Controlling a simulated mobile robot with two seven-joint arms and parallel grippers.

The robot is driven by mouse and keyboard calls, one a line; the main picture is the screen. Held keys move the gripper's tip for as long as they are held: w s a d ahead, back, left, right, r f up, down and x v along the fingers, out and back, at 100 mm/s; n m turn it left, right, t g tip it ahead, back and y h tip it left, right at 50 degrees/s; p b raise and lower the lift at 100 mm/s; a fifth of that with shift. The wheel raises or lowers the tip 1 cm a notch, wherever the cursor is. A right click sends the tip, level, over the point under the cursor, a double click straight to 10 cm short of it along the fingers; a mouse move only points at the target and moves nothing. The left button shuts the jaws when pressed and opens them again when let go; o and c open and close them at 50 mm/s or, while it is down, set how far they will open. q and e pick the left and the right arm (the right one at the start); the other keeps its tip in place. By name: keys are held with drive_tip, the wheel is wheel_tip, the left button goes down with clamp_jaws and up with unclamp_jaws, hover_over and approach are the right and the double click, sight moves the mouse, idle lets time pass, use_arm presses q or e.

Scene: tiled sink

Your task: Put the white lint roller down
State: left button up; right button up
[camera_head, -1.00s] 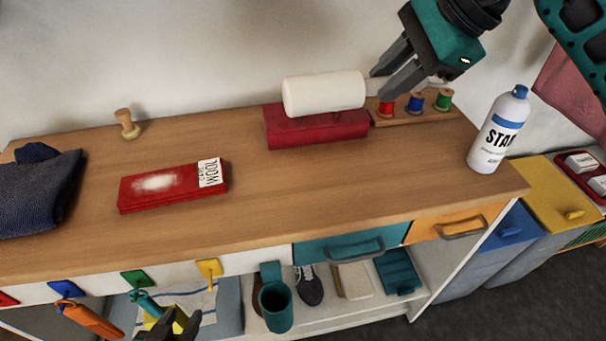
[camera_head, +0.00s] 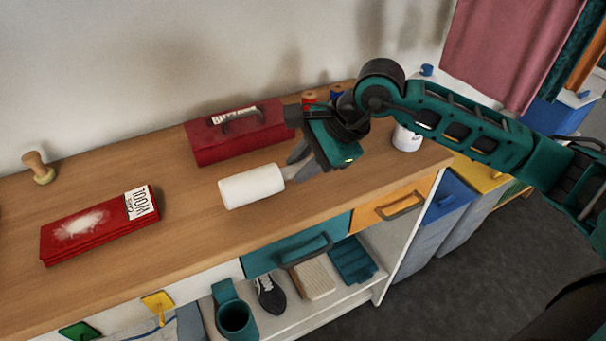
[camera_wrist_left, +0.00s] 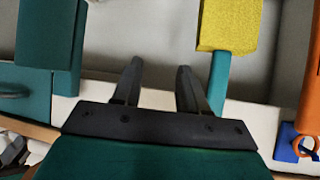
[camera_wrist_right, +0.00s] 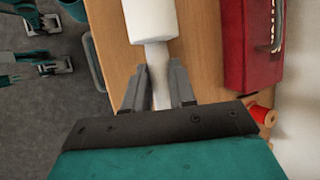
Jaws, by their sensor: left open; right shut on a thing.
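The white lint roller (camera_head: 251,186) is a white cylinder with a pale handle. It lies level over the wooden counter, in front of the red toolbox; I cannot tell whether it touches the wood. My right gripper (camera_head: 297,165) is shut on its handle. In the right wrist view the roller (camera_wrist_right: 151,20) points away from my right gripper (camera_wrist_right: 158,88), whose fingers stand on both sides of the handle. My left gripper (camera_wrist_left: 154,75) is open and empty, facing the cabinet front, and is not in the head view.
The red toolbox (camera_head: 215,146) stands behind the roller. A red wool packet (camera_head: 99,225) and a wooden stamp-like knob (camera_head: 38,168) lie to the left. A white bottle (camera_head: 407,138) stands right, partly hidden by my arm. The counter between packet and roller is clear.

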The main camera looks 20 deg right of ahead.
drive_tip(key=shift+f, duration=1.6)
drive_tip(key=o, duration=0.9)
drive_tip(key=shift+r, duration=0.25)
drive_tip(key=v, duration=1.1)
drive_tip(key=shift+s+d+r, duration=0.2)
drive_tip(key=shift+s+r, duration=0.05)
drive_tip(key=shift+r, duration=0.05)
